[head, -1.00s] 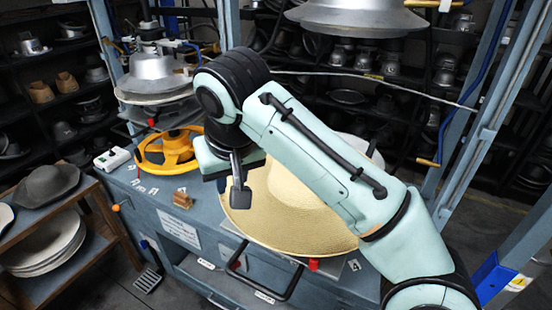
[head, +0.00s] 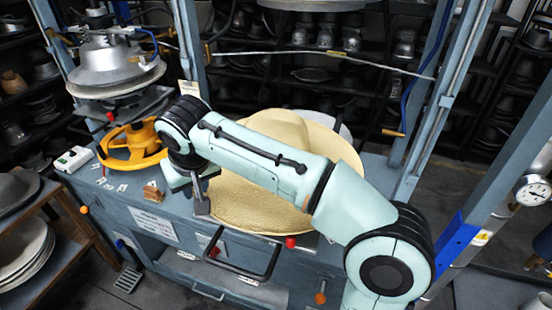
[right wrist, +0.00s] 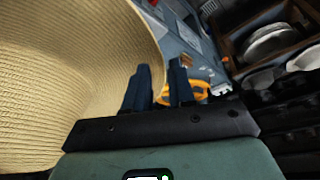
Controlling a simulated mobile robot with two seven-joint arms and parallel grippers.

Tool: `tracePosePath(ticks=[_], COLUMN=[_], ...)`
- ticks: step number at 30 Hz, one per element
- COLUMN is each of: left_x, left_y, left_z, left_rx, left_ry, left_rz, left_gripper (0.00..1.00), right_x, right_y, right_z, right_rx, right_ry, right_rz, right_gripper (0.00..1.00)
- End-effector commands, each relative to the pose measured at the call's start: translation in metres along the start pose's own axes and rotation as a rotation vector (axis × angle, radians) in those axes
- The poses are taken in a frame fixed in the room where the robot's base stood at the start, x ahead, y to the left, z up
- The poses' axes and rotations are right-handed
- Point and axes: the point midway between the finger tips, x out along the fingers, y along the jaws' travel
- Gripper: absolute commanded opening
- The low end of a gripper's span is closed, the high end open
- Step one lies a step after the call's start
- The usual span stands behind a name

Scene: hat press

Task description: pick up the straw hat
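The straw hat (head: 250,203) is pale yellow with a wide brim and a rounded crown. It lies on the blue-grey machine table, partly hidden behind my right arm. My right gripper (head: 201,203) is at the left edge of the brim. In the right wrist view the hat (right wrist: 70,75) fills the left side. There the two dark fingers of my right gripper (right wrist: 159,77) stand apart, with the brim edge near the gap between them. I cannot tell whether a finger touches the brim. My left gripper is not in view.
A yellow handwheel (head: 130,150) and a metal press head (head: 112,65) stand left of the hat. A small wooden block (head: 153,191) lies near the table's front edge. A black bar handle (head: 240,262) sticks out in front. A blue-grey post (head: 440,110) rises at the right.

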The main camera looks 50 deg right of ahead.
Motion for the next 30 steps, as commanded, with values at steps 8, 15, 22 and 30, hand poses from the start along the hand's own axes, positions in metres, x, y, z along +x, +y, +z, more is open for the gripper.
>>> tracePosePath(ticks=[8,15,22,30], left_x=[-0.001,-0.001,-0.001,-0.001], left_y=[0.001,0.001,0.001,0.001], left_z=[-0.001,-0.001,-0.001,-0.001], left_rx=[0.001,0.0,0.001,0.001], left_ry=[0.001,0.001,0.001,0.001], left_rz=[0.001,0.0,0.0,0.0], left_gripper=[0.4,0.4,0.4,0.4], right_x=[0.022,0.022,0.021,0.014], right_y=[0.0,0.0,0.0,-0.001], right_z=[-0.001,-0.001,-0.001,-0.005], right_rx=[-0.001,-0.001,-0.002,-0.002], right_ry=[0.002,0.002,0.003,0.005], right_rz=[0.0,0.0,0.0,-0.003], right_gripper=[0.24,0.0,0.0,0.0])
